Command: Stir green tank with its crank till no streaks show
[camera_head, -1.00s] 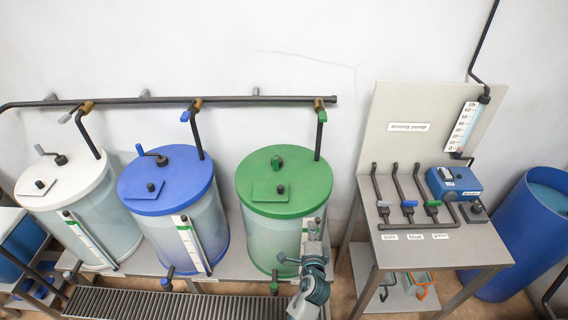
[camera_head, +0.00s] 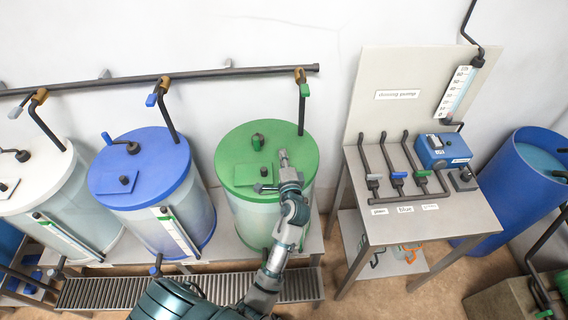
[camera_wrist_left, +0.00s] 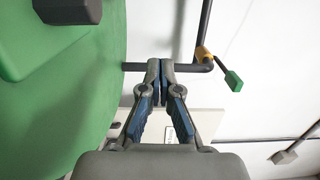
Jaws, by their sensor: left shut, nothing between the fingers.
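The green tank (camera_head: 258,217) stands under the dosing pipe, with a round green lid (camera_head: 232,148) on top. Its crank (camera_head: 258,141) rises from the lid's middle as a dark hub with a green handle. A square hatch with a dark knob lies in front of it; this hatch (camera_wrist_left: 30,45) and knob (camera_wrist_left: 68,8) show in the left wrist view. My left gripper (camera_head: 283,153) is shut and empty over the lid's right part, right of the crank and apart from it. Its closed fingertips (camera_wrist_left: 160,64) show in the wrist view. Any streaks are too faint to tell. My right gripper is out of view.
The blue tank (camera_head: 142,158) and white tank (camera_head: 28,205) stand to the left. A pipe with a green valve handle (camera_head: 304,90) drops beside the green lid. The pump table (camera_head: 375,225) stands at right. A grating (camera_head: 115,290) lies in front.

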